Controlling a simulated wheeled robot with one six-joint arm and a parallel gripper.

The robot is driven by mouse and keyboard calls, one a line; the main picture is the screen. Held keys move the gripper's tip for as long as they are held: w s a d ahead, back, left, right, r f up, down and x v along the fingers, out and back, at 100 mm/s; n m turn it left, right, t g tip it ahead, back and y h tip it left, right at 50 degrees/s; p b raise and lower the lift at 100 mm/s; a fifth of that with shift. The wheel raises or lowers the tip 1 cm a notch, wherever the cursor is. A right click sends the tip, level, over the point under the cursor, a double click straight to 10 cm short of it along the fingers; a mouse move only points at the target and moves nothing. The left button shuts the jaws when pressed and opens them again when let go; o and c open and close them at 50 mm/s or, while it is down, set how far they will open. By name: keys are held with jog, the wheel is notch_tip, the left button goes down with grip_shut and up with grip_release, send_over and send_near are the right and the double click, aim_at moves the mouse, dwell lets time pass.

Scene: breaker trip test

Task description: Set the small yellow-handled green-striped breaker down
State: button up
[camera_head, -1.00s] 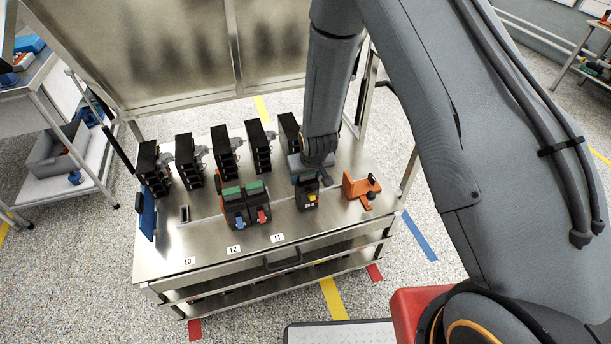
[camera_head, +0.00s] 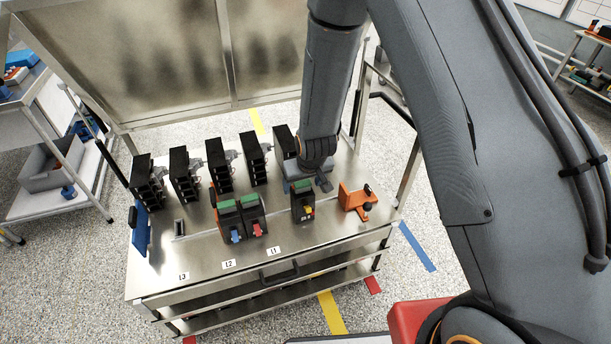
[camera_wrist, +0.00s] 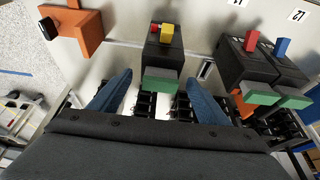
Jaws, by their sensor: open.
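The small breaker (camera_head: 303,205) is black, with a green stripe across its top and a yellow handle; a small red part sits next to the handle. It stands upright on the steel bench top, right of two larger breakers, and also shows in the wrist view (camera_wrist: 163,52). My gripper (camera_wrist: 157,77) is open, one blue-grey finger on each side of the breaker's green end, with visible gaps. In the head view my gripper (camera_head: 312,182) is just behind the breaker and partly hidden.
Two green-striped breakers, one blue-handled (camera_head: 232,222) and one red-handled (camera_head: 254,214), stand close to the left. An orange bracket (camera_head: 352,198) stands to the right. Several black units (camera_head: 219,165) line the back. Labels L3, L2 and L1 (camera_head: 273,251) mark the front, where the bench is clear.

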aim_at(306, 205)
jog(key=a+b+v, duration=0.1)
jog(key=v, duration=0.7)
jog(key=s+d+r+m+g, duration=0.1)
jog(key=s+d+r, duration=0.5)
jog(key=s+d, duration=0.2)
jog(key=s+d+r+m+g+h, duration=0.1)
jog(key=s+d+r+m+g, duration=0.1)
jog(key=s+d+r, duration=0.4)
jog(key=s+d, duration=0.3)
jog(key=s, duration=0.1)
jog(key=shift+s+r, duration=0.2)
jog(key=shift+r, duration=0.15)
dwell(0.4)
